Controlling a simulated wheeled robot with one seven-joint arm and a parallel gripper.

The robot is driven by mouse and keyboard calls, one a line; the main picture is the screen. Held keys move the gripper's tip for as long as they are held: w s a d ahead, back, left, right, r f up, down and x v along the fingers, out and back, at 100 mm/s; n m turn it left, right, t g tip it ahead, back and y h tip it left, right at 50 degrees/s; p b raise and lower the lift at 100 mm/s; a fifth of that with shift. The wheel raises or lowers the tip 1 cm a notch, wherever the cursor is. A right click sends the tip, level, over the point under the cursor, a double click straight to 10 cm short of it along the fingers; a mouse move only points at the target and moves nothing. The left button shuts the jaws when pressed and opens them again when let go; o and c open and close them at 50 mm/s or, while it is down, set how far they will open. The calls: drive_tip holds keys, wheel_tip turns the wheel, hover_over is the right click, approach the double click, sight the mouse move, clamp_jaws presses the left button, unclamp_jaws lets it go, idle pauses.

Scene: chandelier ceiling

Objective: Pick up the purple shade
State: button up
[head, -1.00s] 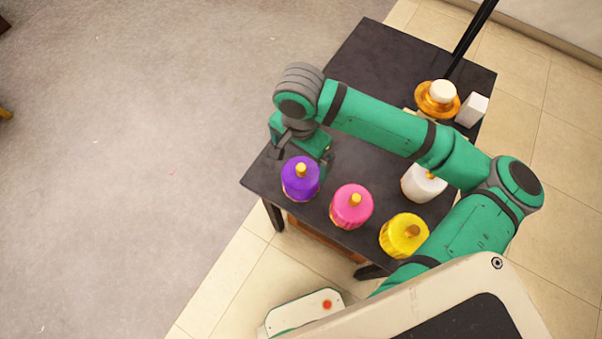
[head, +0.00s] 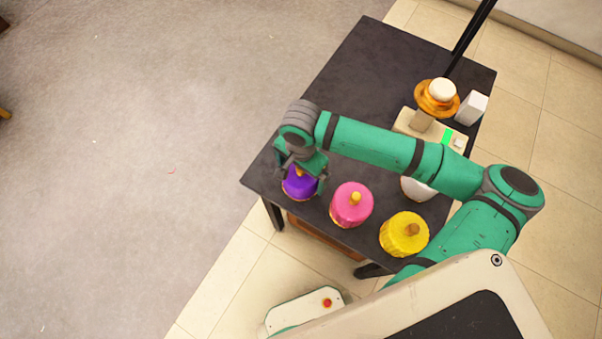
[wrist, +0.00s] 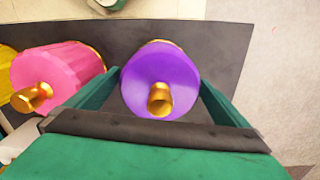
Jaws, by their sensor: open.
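The purple shade (head: 298,188) with a gold knob stands at the near left corner of the dark table (head: 372,65). My gripper (head: 300,180) is over it, with a finger on either side. In the wrist view the purple shade (wrist: 160,82) lies between the two open fingers (wrist: 160,95), its gold knob pointing toward the camera. A small gap shows between the shade and the right finger; on the left I cannot tell whether the finger touches it. My gripper hides part of the shade in the head view.
A pink shade (head: 351,206) stands just right of the purple one, close to the left finger in the wrist view. A yellow shade (head: 404,236) and a partly hidden white shade (head: 416,190) stand further right. A gold-and-white lamp piece (head: 437,97) and a white box (head: 471,108) are behind.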

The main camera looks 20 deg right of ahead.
drive_tip(key=c, duration=1.1)
drive_tip(key=shift+r, duration=0.15)
